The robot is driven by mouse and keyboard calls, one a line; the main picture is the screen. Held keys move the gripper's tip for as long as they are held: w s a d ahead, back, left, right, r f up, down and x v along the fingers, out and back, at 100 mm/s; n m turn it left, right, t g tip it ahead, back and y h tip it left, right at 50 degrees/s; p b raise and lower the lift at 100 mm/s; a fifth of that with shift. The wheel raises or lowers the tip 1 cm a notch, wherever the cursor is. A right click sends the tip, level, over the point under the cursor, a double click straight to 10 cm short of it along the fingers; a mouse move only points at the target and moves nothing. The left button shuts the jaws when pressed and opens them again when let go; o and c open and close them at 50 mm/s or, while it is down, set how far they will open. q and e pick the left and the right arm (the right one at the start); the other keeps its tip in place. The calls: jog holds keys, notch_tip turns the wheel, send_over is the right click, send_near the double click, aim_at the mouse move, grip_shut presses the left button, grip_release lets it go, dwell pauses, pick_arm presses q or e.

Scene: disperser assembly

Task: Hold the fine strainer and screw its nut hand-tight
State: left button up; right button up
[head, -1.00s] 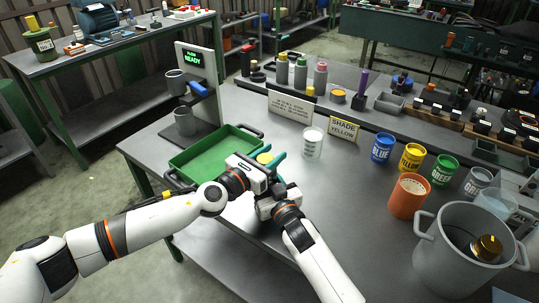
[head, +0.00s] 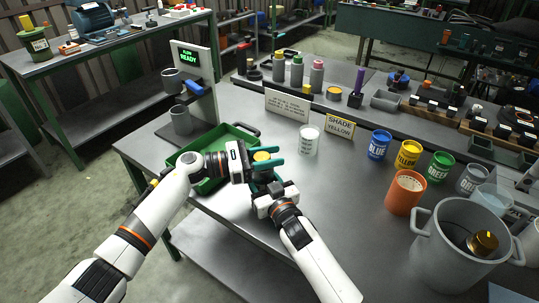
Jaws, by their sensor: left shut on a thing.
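A green tray (head: 240,134) lies behind my left gripper. A white beaker (head: 308,141) and a "Shade Yellow" sign (head: 340,125) stand to the right. Paint cans, an orange cup (head: 404,194) and a large grey pot (head: 453,250) stand further right. The middle table is clear.

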pick_arm(q)
jog(key=shift+s+m+g, duration=0.15)
jog(key=shift+m+g, duration=0.65)
jog(key=shift+g, duration=0.4)
pick_arm(e)
jog(key=shift+s+a+f, duration=0.1)
jog(key=shift+a+f, duration=0.05)
pick_arm(q)
jog(key=o, duration=1)
jog(key=a, duration=1.2)
jog(key=shift+s+h, duration=0.3)
